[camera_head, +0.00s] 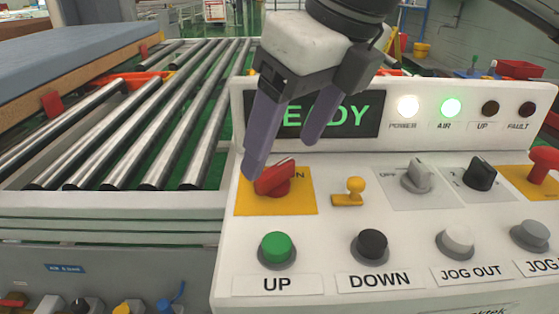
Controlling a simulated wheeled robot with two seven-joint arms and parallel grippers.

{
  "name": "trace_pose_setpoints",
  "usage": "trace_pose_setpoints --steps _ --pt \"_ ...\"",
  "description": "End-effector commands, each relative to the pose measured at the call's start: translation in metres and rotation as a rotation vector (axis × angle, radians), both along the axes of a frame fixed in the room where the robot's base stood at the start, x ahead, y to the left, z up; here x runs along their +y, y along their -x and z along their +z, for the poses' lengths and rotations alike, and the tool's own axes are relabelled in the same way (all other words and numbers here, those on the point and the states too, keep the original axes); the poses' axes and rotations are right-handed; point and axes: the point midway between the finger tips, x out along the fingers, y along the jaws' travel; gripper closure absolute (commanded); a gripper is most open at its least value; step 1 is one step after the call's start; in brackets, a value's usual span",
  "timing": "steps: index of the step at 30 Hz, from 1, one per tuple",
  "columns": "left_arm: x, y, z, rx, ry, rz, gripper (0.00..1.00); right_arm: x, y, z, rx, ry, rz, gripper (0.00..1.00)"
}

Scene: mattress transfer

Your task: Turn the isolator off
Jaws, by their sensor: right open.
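The isolator appears as a red rotary knob (275,178) on a yellow plate (300,201) at the left of a white control panel (350,218). Its handle is tilted, and "ON" shows at its upper right; the rest of that label is hidden. My right gripper (283,158) comes from above with two purple fingers spread apart. The left finger's tip is close to the knob's left side; I cannot tell whether it touches. The right finger is higher, over the display. My left gripper is not in view.
The display (360,115) reads partly "READY"; the POWER (408,106) and AIR (450,108) lamps are lit. A yellow toggle (352,190) stands right of the isolator, a green UP button (277,247) below. A roller conveyor (150,130) and mattress (70,55) lie left.

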Motion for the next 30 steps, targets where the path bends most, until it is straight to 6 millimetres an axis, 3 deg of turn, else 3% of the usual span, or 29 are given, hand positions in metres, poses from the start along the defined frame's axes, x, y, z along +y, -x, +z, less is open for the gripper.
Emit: trace_pose_setpoints --steps 6,17,19,25,30 --pt "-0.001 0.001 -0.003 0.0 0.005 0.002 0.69 0.008 -0.008 -0.027 0.001 -0.001 0.0 0.28" --pt "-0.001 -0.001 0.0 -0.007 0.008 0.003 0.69 0.01 -0.01 -0.033 -0.001 0.0 0.001 0.28" --pt "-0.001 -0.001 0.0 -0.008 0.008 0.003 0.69 0.01 -0.01 -0.033 -0.001 -0.001 0.0 0.35" --pt "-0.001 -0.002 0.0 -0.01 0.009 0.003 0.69 0.01 -0.01 -0.033 -0.001 -0.001 0.0 0.69" --pt "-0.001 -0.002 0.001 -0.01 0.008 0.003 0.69 0.01 -0.01 -0.033 -0.001 -0.001 0.005 0.69"
